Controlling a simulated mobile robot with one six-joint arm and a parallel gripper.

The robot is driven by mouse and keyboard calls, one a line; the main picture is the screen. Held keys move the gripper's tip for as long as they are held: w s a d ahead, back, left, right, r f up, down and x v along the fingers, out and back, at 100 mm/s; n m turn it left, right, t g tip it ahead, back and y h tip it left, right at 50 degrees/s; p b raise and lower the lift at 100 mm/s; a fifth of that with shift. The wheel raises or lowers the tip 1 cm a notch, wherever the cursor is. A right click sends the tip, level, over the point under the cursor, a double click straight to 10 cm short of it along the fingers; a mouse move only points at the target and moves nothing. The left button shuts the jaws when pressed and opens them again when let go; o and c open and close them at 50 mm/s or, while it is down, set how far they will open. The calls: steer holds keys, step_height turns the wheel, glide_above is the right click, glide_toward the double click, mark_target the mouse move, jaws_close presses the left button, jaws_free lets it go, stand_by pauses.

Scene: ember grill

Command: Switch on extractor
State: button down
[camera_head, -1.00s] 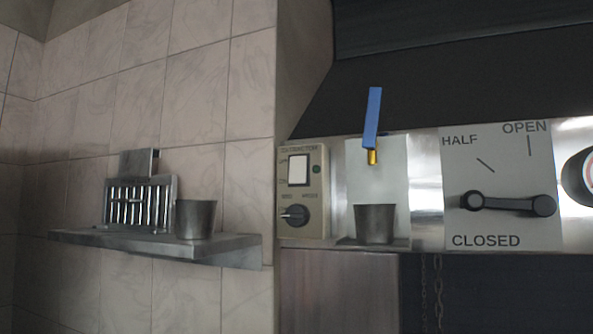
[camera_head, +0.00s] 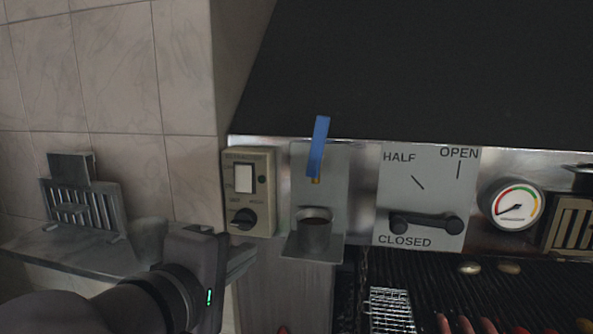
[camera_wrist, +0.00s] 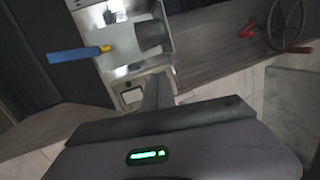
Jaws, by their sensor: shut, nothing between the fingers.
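The extractor control box (camera_head: 262,208) is beige and fixed to the steel panel left of centre in the head view. It carries a white rocker switch (camera_head: 244,178), a small dull green lamp (camera_head: 263,181) and a black rotary knob (camera_head: 243,219). My gripper (camera_head: 246,256) is shut and empty, just below the box and apart from it in the picture. In the wrist view my gripper (camera_wrist: 158,82) points at the box (camera_wrist: 130,92), and the fingers hide part of it. The rocker's exact tilt is too small to tell.
A wall shelf (camera_head: 60,265) stands left, partly behind my arm. The grill grate (camera_head: 450,275) lies lower right.

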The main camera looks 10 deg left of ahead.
mark_target(242, 189)
steer(key=s+a+r+n+t+y+p, duration=0.1)
steer(key=s+a+r+t, duration=0.1)
steer(key=a+r, duration=0.3)
steer(key=shift+a+r+n+y, duration=0.3)
steer(key=shift+a+r+n, duration=0.05)
steer(key=shift+r+n, duration=0.05)
steer(key=w+p, duration=0.1)
steer(key=w, duration=0.3)
steer(key=w+f+p, duration=0.1)
steer(key=w, duration=0.3)
steer(key=w+d+p, duration=0.1)
steer(key=w, duration=0.4)
steer(key=shift+w+f, duration=0.1)
steer(key=shift+f, duration=0.15)
steer(key=shift+w+f, duration=0.1)
steer(key=shift+w, duration=0.25)
